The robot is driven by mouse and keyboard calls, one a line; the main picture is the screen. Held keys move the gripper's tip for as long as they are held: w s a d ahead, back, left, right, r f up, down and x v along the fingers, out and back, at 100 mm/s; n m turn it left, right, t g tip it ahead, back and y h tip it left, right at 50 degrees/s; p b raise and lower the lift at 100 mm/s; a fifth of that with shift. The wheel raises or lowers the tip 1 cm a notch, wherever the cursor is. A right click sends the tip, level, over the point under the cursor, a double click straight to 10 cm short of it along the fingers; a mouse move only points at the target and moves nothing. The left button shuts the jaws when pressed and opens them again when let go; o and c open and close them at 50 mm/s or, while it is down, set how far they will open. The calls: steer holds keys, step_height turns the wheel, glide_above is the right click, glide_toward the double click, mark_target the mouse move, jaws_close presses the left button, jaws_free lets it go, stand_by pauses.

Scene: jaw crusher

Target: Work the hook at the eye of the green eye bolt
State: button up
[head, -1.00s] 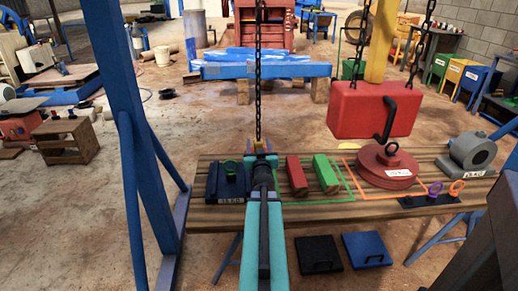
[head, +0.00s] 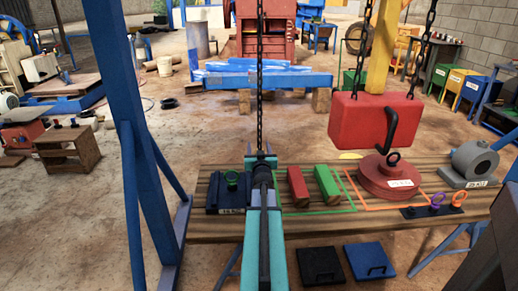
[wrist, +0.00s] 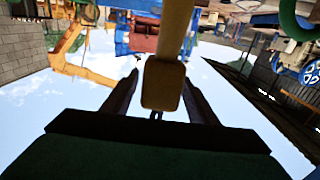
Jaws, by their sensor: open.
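The green eye bolt (head: 232,179) stands with its ring up on a dark blue block (head: 212,198) at the left of the bench. A green ring, likely its eye, shows large at the upper right of the wrist view (wrist: 284,22). A chain (head: 259,90) hangs down to my gripper (head: 261,160), just right of the eye bolt. The yellow hook (wrist: 162,84) is between my open fingers (wrist: 160,95) in the wrist view. I cannot tell whether they touch it. In the head view my gripper hides the hook, and its tip is out of sight.
On the bench, a red bar (head: 298,187) and a green bar (head: 327,185) lie to the right. Beyond are a red disc weight (head: 386,182) and a grey housing (head: 474,162). A red block (head: 358,117) hangs on chains above. A blue post (head: 137,120) stands left.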

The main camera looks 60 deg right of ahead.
steer(key=shift+c, duration=0.3)
jaws_close()
steer(key=shift+s+a, duration=0.15)
steer(key=r+p+v, duration=0.1)
steer(key=p+v, duration=0.1)
steer(key=v, duration=0.5)
steer(key=shift+a+r+p, duration=0.2)
steer(key=shift+a+p, duration=0.1)
stand_by(1.1)
steer(key=shift+s+a+p, duration=0.3)
steer(key=shift+p, duration=1)
steer(key=shift+p+v, duration=0.95)
steer(key=shift+p, duration=1.55)
steer(key=shift+w+r, duration=0.1)
